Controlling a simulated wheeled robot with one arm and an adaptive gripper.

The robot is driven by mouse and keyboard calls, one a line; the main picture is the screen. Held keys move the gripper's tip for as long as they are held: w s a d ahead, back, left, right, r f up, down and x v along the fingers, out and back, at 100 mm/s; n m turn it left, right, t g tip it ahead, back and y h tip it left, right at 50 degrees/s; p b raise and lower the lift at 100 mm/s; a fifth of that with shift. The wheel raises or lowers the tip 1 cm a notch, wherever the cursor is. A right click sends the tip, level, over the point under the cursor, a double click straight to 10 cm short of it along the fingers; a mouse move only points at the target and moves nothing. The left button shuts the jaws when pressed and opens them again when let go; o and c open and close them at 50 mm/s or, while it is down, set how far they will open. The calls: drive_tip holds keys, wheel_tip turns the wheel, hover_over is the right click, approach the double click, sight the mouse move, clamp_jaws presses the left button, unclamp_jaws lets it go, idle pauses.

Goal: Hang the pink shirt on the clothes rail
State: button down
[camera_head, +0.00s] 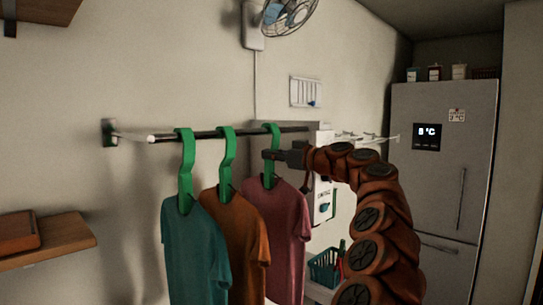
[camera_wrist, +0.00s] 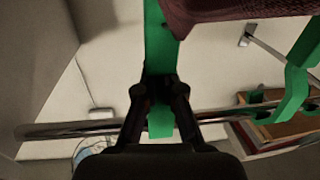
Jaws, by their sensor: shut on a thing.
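The pink shirt (camera_head: 283,230) hangs from a green hanger (camera_head: 270,178), to the right of the other shirts. My gripper (camera_head: 268,154) is shut on this hanger just below its hook. In the wrist view the fingers (camera_wrist: 160,90) close around the green strip (camera_wrist: 160,35), and a dark pink edge of the shirt (camera_wrist: 225,12) shows at the top. The clothes rail (camera_head: 205,135) is a dark bar running out to the right. The hook's top is level with the rail and overlaps it in the head view. I cannot tell whether the rail bears its weight.
A teal shirt (camera_head: 194,250) and an orange shirt (camera_head: 235,240) hang on the rail to the left, close beside the pink one. A fan (camera_head: 290,14) is on the wall above. A fridge (camera_head: 440,160) stands right, and a wooden shelf (camera_head: 65,236) is at left.

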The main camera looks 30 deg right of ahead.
drive_tip(key=c, duration=1.2)
unclamp_jaws()
drive_tip(key=shift+s, duration=0.1)
drive_tip(key=shift+v, duration=5.9)
